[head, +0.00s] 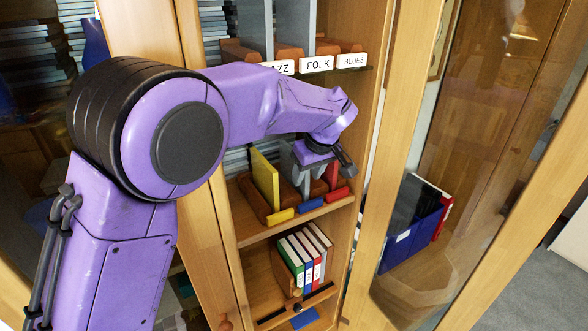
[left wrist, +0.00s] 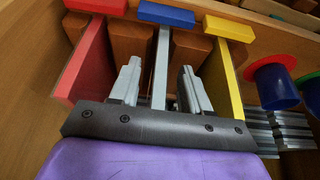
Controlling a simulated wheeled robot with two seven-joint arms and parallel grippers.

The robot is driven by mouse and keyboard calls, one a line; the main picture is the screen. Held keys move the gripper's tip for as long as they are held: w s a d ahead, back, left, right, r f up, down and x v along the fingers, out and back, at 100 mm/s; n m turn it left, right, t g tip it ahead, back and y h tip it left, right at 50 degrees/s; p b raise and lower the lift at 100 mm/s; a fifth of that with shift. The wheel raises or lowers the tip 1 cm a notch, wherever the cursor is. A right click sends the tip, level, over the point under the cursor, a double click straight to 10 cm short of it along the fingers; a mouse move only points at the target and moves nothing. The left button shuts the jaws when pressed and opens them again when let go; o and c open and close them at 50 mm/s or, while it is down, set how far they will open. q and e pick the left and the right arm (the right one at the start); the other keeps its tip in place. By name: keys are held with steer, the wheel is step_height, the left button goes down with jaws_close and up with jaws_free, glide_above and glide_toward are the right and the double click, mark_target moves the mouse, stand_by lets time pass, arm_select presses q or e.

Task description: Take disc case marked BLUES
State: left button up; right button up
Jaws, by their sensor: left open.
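A white BLUES label (head: 352,60) is on the upper shelf edge, right of the FOLK label (head: 317,64). I see no case standing above BLUES. On the shelf below, a grey case (left wrist: 160,85) stands upright behind a blue tag (head: 311,206). Its marking cannot be read. My left gripper (head: 318,165) is open at this lower shelf. In the left wrist view the gripper (left wrist: 159,70) has one finger on each side of the grey case, with gaps showing. A red case (left wrist: 85,70) and a yellow case (left wrist: 228,80) flank the fingers. My right gripper is not visible.
Brown holders (head: 345,46) stand on the upper shelf. Folders (head: 305,255) fill part of the shelf beneath. The open glass door (head: 400,190) is at right, with a blue bin (head: 410,240) seen through it. A red-rimmed blue cup-like thing (left wrist: 272,85) is near the yellow case.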

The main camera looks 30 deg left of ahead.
arm_select(q)
steer(key=shift+s, duration=0.1)
steer(key=c, duration=0.8)
jaws_close()
